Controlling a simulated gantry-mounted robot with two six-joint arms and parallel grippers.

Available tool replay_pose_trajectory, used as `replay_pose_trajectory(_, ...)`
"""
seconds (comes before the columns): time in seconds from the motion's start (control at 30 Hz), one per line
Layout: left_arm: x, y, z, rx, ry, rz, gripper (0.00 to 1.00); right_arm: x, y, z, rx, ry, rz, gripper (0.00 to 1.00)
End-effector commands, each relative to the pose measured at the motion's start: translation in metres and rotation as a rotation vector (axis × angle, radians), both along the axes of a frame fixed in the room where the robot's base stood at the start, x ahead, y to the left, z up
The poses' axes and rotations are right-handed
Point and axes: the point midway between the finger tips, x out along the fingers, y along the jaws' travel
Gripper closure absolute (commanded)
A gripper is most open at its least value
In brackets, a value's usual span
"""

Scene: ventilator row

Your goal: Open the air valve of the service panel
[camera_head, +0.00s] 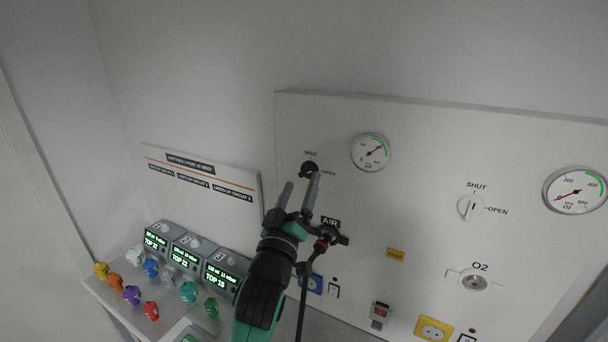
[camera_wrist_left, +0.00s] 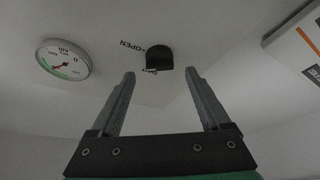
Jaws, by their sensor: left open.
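The air valve is a black knob (camera_head: 309,169) on the white service panel (camera_head: 430,150), with SHUT printed above it and OPEN to its right. In the left wrist view the knob (camera_wrist_left: 159,60) shows upside down, between and just beyond the fingertips. Which mark it points at is hard to tell. My left gripper (camera_head: 301,180) is open and empty, its two fingers (camera_wrist_left: 160,72) reaching towards the knob. One finger partly overlaps the knob's lower edge in the head view; contact cannot be told. My right gripper is not in view.
The air gauge (camera_head: 371,152) is right of the knob. Below, a black hose fitting (camera_head: 326,236) sits by the AIR label. A white O2 valve (camera_head: 471,208) and O2 gauge (camera_head: 575,190) are at right. Monitors (camera_head: 222,277) and several coloured knobs stand lower left.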

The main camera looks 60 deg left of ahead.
Motion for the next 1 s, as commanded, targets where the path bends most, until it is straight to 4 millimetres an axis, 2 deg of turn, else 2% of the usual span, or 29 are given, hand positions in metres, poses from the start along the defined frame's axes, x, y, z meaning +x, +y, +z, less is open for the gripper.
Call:
replay_pose_trajectory(0.03, 0.006, 0.007, 0.006, -0.001, 0.001, 0.002, 0.20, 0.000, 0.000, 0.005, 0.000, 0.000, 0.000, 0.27)
replay_pose_trajectory(0.2, 0.018, 0.020, 0.010, 0.000, 0.000, 0.000, 0.20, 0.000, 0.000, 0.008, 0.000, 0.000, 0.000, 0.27)
replay_pose_trajectory(0.5, 0.020, 0.022, 0.010, 0.001, 0.000, -0.001, 0.22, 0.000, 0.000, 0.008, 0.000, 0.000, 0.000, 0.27)
replay_pose_trajectory(0.93, 0.020, 0.022, 0.010, 0.001, 0.000, -0.001, 0.99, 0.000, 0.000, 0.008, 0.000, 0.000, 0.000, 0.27)
replay_pose_trajectory(1.0, 0.019, 0.022, 0.010, 0.001, 0.000, -0.001, 1.00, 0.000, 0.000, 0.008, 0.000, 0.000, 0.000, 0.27)
